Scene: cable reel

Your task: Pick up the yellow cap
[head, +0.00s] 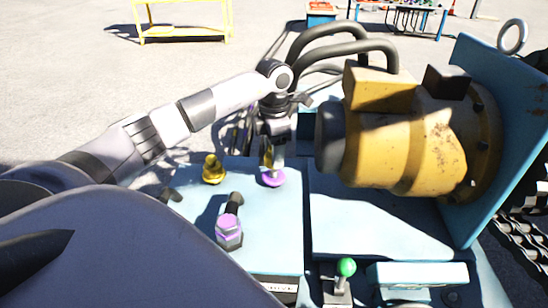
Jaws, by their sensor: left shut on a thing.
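My left gripper (273,157) points down over the blue panel (285,225) and is shut on a small yellow piece, which looks like the yellow cap (267,158). The fingers hide most of it. Just under the fingertips is a round purple piece (273,179) on the panel. I cannot tell whether the held piece touches it. Another yellow piece (213,170) stands on the panel to the left, apart from the gripper. My right gripper is not in view.
A purple-ended connector (229,233) with a dark stub lies nearer on the panel. A large yellow and grey motor housing (420,135) stands close to the right of the gripper. A green-knobbed lever (345,268) is at the front. Thick dark hoses (335,50) arch behind.

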